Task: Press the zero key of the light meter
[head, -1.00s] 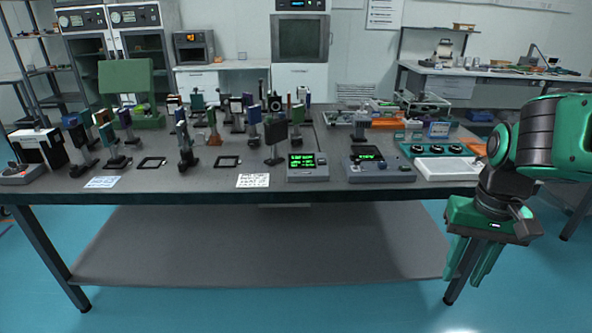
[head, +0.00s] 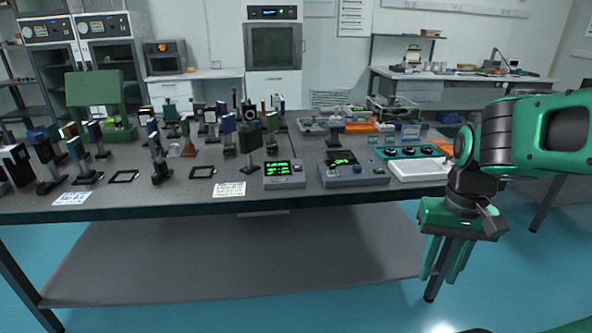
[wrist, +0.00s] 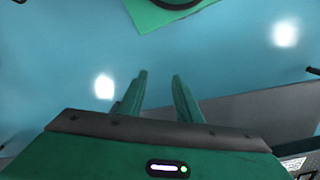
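Two desktop instruments with lit green displays stand near the front edge of the optical table (head: 225,190) in the head view. The left one is a small grey box (head: 284,181). The right one is a wider grey box (head: 352,178) with a blue knob and small controls on its front. Labels are too small to read, so I cannot tell which is the light meter or pick out its zero key. My gripper (head: 446,277) hangs fingers down, right of the instruments and in front of the table edge. In the wrist view its green fingers (wrist: 160,75) are apart and empty over the blue floor.
Several posted optics crowd the table's left half. A white paper (head: 229,190) lies left of the small instrument. Floor before the table is clear.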

